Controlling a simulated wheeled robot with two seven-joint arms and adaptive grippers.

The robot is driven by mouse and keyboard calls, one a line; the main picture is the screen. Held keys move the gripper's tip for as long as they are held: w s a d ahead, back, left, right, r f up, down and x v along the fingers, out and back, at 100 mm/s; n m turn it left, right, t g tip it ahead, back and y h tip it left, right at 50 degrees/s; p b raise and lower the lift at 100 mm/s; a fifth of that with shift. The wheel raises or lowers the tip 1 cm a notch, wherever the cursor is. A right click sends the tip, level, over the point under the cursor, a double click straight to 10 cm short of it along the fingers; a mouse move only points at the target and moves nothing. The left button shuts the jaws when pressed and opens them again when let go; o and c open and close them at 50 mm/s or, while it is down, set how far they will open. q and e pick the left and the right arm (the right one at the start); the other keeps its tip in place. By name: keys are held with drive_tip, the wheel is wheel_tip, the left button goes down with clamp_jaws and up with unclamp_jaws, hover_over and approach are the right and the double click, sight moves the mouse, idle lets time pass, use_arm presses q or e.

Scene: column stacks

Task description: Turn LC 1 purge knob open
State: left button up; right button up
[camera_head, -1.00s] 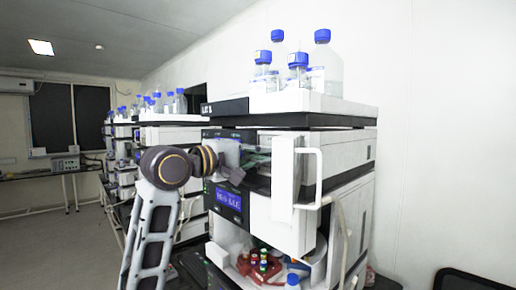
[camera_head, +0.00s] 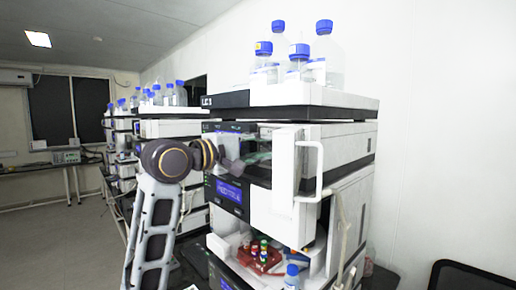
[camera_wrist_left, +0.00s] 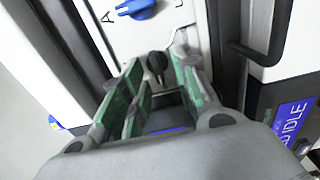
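The LC 1 stack (camera_head: 340,150) stands at the centre right in the head view, with an "LC 1" label (camera_head: 211,101) near its top. My left gripper (camera_head: 236,165) reaches its front beside the open white door and is partly hidden there by my wrist. In the left wrist view my left gripper (camera_wrist_left: 158,70) is open, its green-padded fingers pointing at a pale panel. A small black knob (camera_wrist_left: 157,64) lies between the fingertips, with a gap visible on each side. A blue knob (camera_wrist_left: 141,8) sits on the panel beyond it. My right gripper is not in view.
The white door with its handle (camera_head: 318,172) stands out at the stack's front. Blue-capped bottles (camera_head: 323,55) stand on top. A red vial tray (camera_head: 262,258) sits below. A dark handle (camera_wrist_left: 258,55) is close right of the fingers in the wrist view. More instruments stand behind left.

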use_arm(q)
drive_tip(key=shift+s+a, duration=0.1)
drive_tip(key=v, duration=1.1)
drive_tip(key=shift+s+a, duration=0.25)
